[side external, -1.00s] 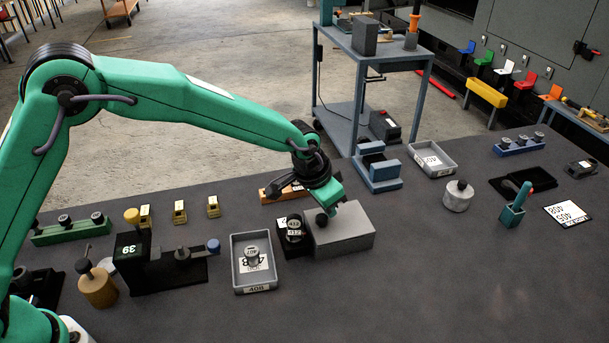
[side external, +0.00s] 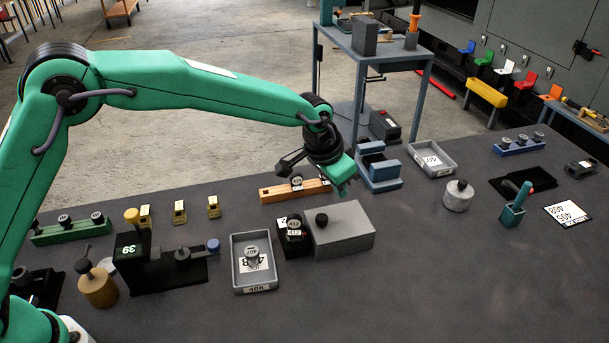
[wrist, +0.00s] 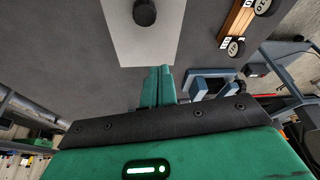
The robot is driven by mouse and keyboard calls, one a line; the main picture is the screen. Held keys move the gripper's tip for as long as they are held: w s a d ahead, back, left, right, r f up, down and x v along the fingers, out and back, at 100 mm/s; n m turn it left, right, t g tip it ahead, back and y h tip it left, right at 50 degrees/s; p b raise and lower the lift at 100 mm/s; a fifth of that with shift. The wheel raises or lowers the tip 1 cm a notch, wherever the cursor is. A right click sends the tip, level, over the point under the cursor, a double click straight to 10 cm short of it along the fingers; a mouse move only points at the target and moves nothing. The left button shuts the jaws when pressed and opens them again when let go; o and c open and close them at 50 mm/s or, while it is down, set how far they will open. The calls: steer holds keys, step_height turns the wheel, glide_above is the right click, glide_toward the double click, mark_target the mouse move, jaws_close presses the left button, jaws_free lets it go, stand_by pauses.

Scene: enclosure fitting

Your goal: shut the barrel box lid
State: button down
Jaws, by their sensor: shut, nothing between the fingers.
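A grey block-shaped box (side external: 346,236) with a flat top and a black knob (side external: 321,219) near its left end stands mid-table; I take it for the barrel box. No gap under its top shows, and I cannot tell lid from body. A black holder (side external: 291,247) with numbered discs adjoins its left side. My gripper (side external: 343,190) is shut and empty, above and behind the box, apart from the knob. In the wrist view the shut green fingers (wrist: 158,84) point toward the box's edge, and the knob (wrist: 145,12) shows at the top edge.
An orange rail (side external: 278,193) with discs lies behind the box. A blue cradle (side external: 380,178) stands behind right, a grey tray (side external: 239,274) front left, and a grey cylinder (side external: 457,199) to the right. The table front right is clear.

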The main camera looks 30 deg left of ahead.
steer(key=s+a+r+n+t, duration=0.1)
steer(key=s+a+r+n, duration=0.1)
steer(key=s+a+r, duration=0.6)
steer(key=s+a+r+n, duration=0.1)
steer(key=s+a+r, duration=0.6)
steer(key=a, duration=0.4)
steer(key=s+a+f+n+y, duration=0.1)
steer(key=s+a, duration=0.4)
steer(key=s, duration=0.3)
steer(key=s+a+f+n+t, duration=0.1)
steer(key=s+a+n, duration=0.1)
steer(key=s+a, duration=0.3)
steer(key=s, duration=0.3)
steer(key=shift+s+y, duration=0.4)
